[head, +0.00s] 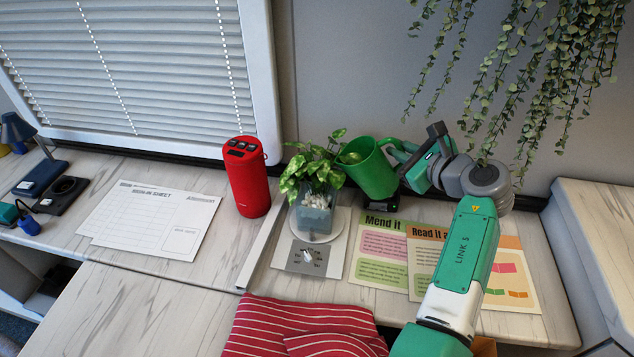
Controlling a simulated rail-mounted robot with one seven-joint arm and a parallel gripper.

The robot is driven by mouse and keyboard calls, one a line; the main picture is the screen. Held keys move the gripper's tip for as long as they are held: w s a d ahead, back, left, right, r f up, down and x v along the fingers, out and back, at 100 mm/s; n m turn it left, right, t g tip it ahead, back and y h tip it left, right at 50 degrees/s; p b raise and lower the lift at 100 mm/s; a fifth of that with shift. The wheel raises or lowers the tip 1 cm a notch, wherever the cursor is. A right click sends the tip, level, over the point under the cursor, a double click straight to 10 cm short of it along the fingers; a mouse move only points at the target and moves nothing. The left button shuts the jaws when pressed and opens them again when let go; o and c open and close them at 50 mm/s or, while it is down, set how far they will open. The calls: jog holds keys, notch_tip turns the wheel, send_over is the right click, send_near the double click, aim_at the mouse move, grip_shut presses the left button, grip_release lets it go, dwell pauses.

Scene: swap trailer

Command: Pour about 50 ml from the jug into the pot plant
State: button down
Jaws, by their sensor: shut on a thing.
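The green jug (374,172) is tilted to the left in the head view, its mouth toward the pot plant. My gripper (404,158) is shut on the jug at its right side, where the handle is. The jaws are partly hidden by the jug and my wrist. The pot plant (314,170) has green and yellow leaves and a clear bluish pot (313,216) with pale stones. It stands on a white round plate over a white base with a grey dial panel (307,258). The jug's rim is close beside the leaves. I cannot see a stream of water.
A red speaker (248,180) stands left of the plant. Sheets (152,218) lie further left. Leaflets (385,250) lie under my arm, with a small black device (381,206) below the jug. A striped red cloth (295,328) lies in front. Hanging greenery (515,90) is above my wrist.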

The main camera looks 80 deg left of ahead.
jog(key=w+d+f+m+g+y+b, duration=0.1)
jog(key=w+f+m+b, duration=0.4)
jog(key=b, duration=1.4)
notch_tip(320, 180, down, 3)
jog(key=shift+w+f+g+y+b, duration=0.1)
jog(key=shift+w+g+y+b, duration=0.25)
jog(key=shift+g+y, duration=0.45)
